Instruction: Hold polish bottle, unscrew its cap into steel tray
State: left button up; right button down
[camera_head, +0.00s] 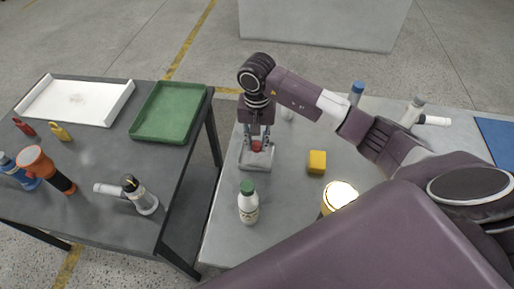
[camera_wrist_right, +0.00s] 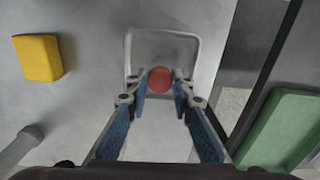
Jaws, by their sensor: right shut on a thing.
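My right gripper (camera_head: 257,136) points down over the small steel tray (camera_head: 245,162) on the right-hand table. It is shut on a round red cap (camera_head: 256,147). I cannot tell whether the cap touches the tray floor. A white bottle with a green cap (camera_head: 248,204) stands upright nearer the front. A yellow container with a bright white top (camera_head: 340,194) is partly hidden by my right arm; I cannot tell which is the polish bottle. My left gripper is out of view.
A gap separates the left table, which holds a green tray (camera_head: 168,112), a white tray (camera_head: 75,101) and several tools.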

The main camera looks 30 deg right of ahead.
aim_at(257, 145)
notch_tip(257, 145, down, 4)
jog(key=shift+r+p, duration=0.25)
jog(key=shift+p, duration=0.05)
jog(key=shift+f, duration=0.2)
jog(key=c, duration=1.7)
grip_release()
jog(key=shift+r, duration=0.15)
